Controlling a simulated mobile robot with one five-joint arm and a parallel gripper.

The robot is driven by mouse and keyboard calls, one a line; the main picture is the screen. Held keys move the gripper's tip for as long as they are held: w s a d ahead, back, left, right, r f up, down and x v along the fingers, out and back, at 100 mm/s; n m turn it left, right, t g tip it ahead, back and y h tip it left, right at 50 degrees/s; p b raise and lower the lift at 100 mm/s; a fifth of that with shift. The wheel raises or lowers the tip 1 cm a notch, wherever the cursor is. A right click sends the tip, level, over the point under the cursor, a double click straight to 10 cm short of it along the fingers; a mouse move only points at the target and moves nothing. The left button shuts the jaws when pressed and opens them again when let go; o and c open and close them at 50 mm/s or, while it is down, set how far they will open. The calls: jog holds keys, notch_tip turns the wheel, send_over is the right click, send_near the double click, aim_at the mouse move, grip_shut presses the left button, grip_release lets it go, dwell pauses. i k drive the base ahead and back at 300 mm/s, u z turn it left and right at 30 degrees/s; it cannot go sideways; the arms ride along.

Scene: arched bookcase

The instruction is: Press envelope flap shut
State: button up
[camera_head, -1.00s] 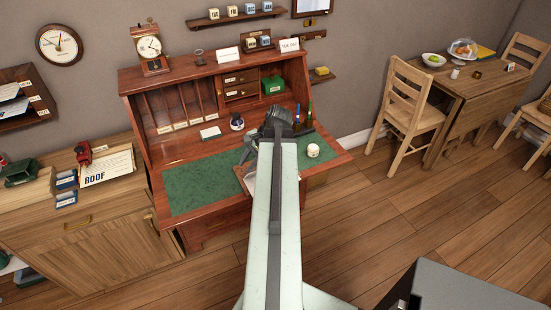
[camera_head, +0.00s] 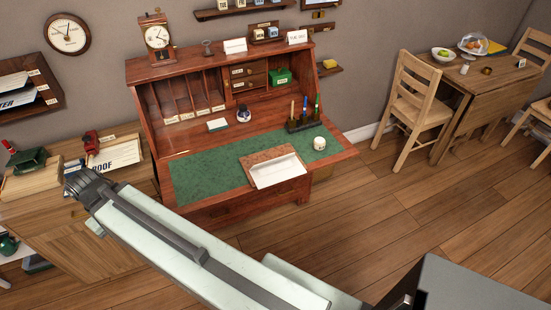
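A white envelope (camera_head: 278,172) lies on a brown board (camera_head: 259,158) at the front edge of the desk's green writing surface. It is too small to tell how its flap sits. My gripper (camera_head: 74,186) is at the left, in front of the low wooden cabinet, well left of the envelope and apart from it. Its dark end points away from me, and its fingers are too small and hidden to tell open from shut.
The desk (camera_head: 330,157) holds a pen stand (camera_head: 303,124), a round white pot (camera_head: 319,143) and an ink bottle (camera_head: 243,114). A stapler-like green object (camera_head: 27,161) and papers sit on the cabinet (camera_head: 55,230). Open floor lies to the right.

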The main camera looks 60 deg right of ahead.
aim_at(287, 156)
jog(key=z, duration=2.05)
jog(key=k, duration=1.45)
jog(key=u, duration=1.55)
jog(key=i, duration=1)
jog(key=z, duration=0.05)
